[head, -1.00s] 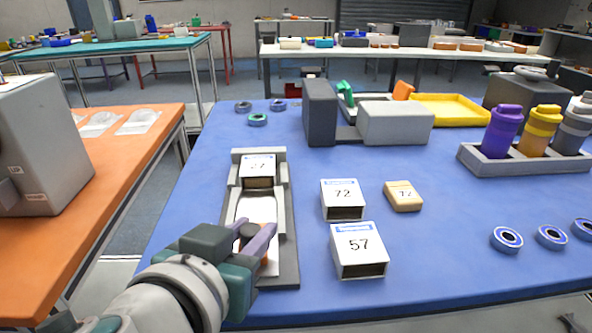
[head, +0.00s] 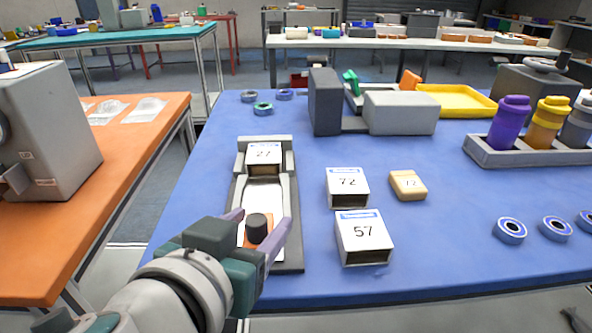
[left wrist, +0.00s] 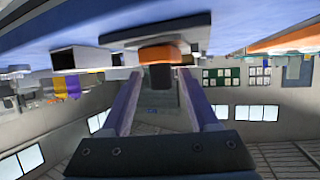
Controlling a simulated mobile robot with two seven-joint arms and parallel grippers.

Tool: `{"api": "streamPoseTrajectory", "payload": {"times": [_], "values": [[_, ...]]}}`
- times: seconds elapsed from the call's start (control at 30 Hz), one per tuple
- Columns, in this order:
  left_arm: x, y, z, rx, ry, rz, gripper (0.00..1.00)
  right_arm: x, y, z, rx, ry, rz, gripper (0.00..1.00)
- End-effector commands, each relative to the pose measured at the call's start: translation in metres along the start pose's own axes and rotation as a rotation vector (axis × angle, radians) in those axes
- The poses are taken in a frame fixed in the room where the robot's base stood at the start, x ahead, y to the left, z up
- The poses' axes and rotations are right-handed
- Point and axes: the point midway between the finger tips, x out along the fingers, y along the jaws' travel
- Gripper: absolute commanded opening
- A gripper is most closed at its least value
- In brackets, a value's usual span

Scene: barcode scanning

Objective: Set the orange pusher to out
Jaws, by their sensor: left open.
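The orange pusher (head: 257,229) has a dark knob and sits at the near end of the grey fixture (head: 289,240). It also shows in the left wrist view (left wrist: 158,54). A white box marked 27 (head: 264,153) stands at the fixture's far end, with a white strip (head: 264,192) between it and the pusher. My left gripper (head: 263,218) is open. Its purple fingers are on either side of the knob, with gaps visible in the head view. The gripper hides part of the pusher's orange base. My right gripper is not in view.
White boxes marked 72 (head: 347,187) and 57 (head: 363,237) stand right of the fixture, beside a tan block (head: 408,185). A grey device (head: 399,113) stands behind. The blue table (head: 445,235) has free room between the tan block and the rings (head: 510,231).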

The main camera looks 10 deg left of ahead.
Motion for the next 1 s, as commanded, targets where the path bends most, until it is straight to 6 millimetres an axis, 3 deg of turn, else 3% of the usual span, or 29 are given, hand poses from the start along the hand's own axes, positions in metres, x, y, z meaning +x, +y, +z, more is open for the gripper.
{"api": "streamPoseTrajectory", "payload": {"times": [0.5,0.7,1.0], "values": [[-0.083,0.000,0.002,-0.002,-0.003,0.000,0.61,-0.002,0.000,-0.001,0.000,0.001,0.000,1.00],[-0.097,0.000,0.000,0.000,-0.001,-0.001,0.61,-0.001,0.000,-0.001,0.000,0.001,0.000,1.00],[-0.098,0.000,-0.001,0.000,0.000,-0.001,0.61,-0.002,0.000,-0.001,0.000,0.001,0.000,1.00]]}}
